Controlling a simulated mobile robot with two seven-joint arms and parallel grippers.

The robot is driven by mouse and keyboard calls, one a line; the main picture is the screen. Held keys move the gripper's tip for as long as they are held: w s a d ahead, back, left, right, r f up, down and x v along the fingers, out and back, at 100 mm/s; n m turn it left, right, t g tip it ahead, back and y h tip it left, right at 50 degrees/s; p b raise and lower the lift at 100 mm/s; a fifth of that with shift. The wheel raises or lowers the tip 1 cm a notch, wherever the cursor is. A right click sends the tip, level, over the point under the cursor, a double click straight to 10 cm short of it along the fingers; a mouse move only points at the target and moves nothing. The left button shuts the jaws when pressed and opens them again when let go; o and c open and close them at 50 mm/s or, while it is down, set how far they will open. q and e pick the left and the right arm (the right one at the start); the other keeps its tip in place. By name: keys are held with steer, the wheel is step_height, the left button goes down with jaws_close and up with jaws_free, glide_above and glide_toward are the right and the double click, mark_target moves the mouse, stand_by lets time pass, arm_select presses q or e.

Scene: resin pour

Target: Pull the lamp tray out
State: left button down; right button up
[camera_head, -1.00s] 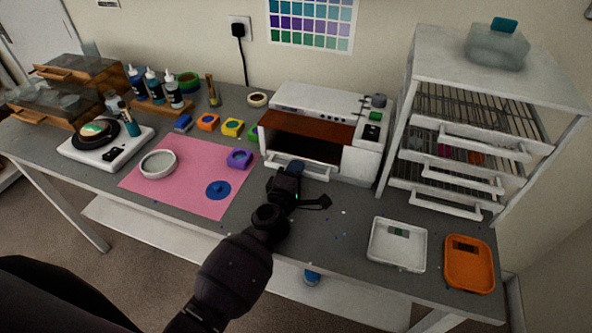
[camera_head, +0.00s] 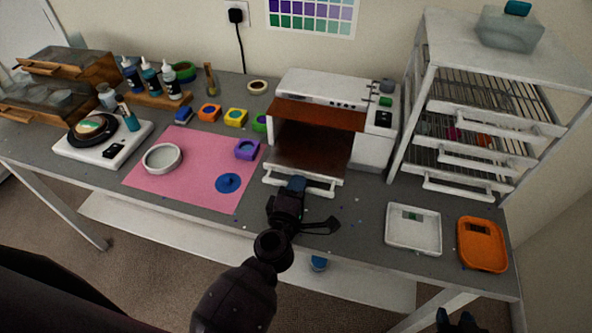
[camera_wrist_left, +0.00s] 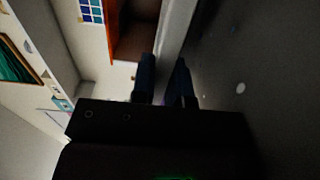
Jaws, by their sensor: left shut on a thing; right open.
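The lamp (camera_head: 335,88) is a white box with a brown-red front panel, standing at the back of the bench. Its tray (camera_head: 305,158) is dark brown and sticks out of the front opening, with a white front bar and handle (camera_head: 322,190). My left gripper (camera_head: 294,184) is shut on the tray handle near the middle. In the left wrist view its two dark fingers (camera_wrist_left: 165,80) close around a pale bar, mostly hidden by them. My right gripper (camera_head: 458,321) is open and empty at the bottom edge, only its blue-tipped fingers showing, away from the lamp.
A white drawer rack (camera_head: 468,85) stands right of the lamp. A white tray (camera_head: 412,246) and an orange tray (camera_head: 482,262) lie at the front right. A pink mat (camera_head: 190,197) with a white ring and purple mould lies left. Bare bench separates the handle from the front edge.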

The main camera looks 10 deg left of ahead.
arm_select(q)
steer(key=s, duration=0.4)
steer(key=shift+s+a+f, duration=0.1)
steer(key=shift+s+f, duration=0.1)
steer(key=shift+s, duration=0.7)
steer(key=shift+r, duration=0.1)
arm_select(e)
steer(key=shift+d, duration=0.3)
arm_select(q)
steer(key=c, duration=1.1)
jaws_free()
arm_select(e)
steer(key=shift+w, duration=0.2)
steer(key=shift+s+a, duration=0.1)
